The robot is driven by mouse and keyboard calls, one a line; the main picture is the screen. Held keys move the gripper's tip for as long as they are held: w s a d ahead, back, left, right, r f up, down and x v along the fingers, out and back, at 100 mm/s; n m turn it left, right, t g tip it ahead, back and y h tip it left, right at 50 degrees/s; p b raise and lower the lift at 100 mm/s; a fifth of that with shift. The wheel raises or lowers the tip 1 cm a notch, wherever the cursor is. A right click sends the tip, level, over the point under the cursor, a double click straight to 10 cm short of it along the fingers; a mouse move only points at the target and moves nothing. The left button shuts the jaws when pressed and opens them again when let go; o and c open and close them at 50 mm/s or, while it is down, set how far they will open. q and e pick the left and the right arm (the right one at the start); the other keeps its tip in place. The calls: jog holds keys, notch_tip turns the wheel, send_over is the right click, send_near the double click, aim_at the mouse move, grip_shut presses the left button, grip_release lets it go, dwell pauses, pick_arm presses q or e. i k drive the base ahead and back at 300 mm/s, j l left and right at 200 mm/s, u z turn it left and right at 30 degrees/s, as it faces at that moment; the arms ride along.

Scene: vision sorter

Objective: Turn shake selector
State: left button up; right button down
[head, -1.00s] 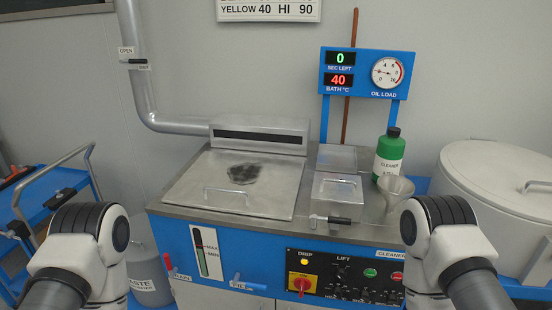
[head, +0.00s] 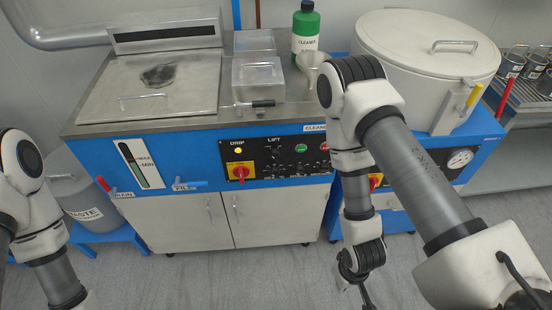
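The black control panel (head: 272,157) is on the blue front of the wash unit. Its upper labels read DRIP and LIFT. A red-and-yellow rotary switch (head: 240,172) sits at its left, with small dark controls to the right; their lettering is too small for me to tell which is the shake selector. My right gripper (head: 364,294) hangs at the bottom edge, low and to the right of the panel, apart from it and partly cut off. I cannot tell if it is open. My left arm shows at the left edge, but its gripper is out of view.
Red and blue valve handles (head: 188,186) stick out from the front. A green cleaner bottle (head: 305,32) and a funnel (head: 312,65) stand on top. A round lidded tank (head: 425,55) is at right, a grey waste bucket (head: 85,205) at left. The floor ahead is clear.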

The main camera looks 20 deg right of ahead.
aim_at(299, 170)
jog(key=k+l+z, duration=0.1)
jog(key=l, duration=0.25)
jog(key=k+l, duration=0.2)
jog(key=l, duration=0.15)
jog(key=k+l+z, duration=0.15)
jog(key=l, duration=0.2)
jog(key=k+l, duration=0.1)
jog(key=l, duration=0.25)
jog(key=k+l+z, duration=0.15)
jog(key=l, duration=0.25)
